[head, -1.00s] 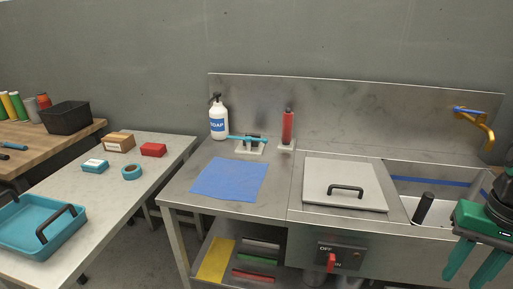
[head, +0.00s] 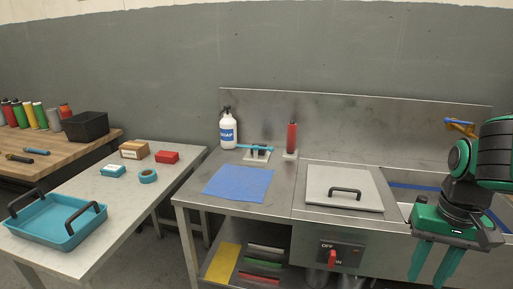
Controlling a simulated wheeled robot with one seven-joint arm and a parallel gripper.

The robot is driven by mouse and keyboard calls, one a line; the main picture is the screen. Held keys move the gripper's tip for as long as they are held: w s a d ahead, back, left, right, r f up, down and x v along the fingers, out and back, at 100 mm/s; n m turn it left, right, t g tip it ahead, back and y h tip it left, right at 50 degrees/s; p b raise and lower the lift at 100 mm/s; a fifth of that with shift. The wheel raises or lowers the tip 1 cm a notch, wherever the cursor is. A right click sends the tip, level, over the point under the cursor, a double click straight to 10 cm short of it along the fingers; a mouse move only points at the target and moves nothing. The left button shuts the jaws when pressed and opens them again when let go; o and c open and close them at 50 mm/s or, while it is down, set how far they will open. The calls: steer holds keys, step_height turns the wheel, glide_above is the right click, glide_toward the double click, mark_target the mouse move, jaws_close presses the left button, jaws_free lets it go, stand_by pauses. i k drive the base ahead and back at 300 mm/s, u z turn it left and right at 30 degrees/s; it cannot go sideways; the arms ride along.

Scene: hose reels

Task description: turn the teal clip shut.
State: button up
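The teal clip (head: 256,148) is a thin teal bar on a small pale base (head: 257,156) at the back of the steel counter, between the soap bottle and a red cylinder. It is too small to tell how far it is turned. My gripper (head: 432,262) is at the lower right, in front of the sink, its two green fingers pointing down and apart with nothing between them. It is well to the right of the clip and nearer to me.
A soap bottle (head: 228,131) stands just left of the clip, and a red cylinder (head: 291,138) just right. A blue mat (head: 238,183) lies in front. A lid with a black handle (head: 344,189) covers the counter's middle. A side table (head: 117,212) holds a teal tray (head: 40,222).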

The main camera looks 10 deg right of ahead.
mark_target(255, 147)
steer(key=u, duration=0.05)
steer(key=i, duration=1)
steer(key=z, duration=0.05)
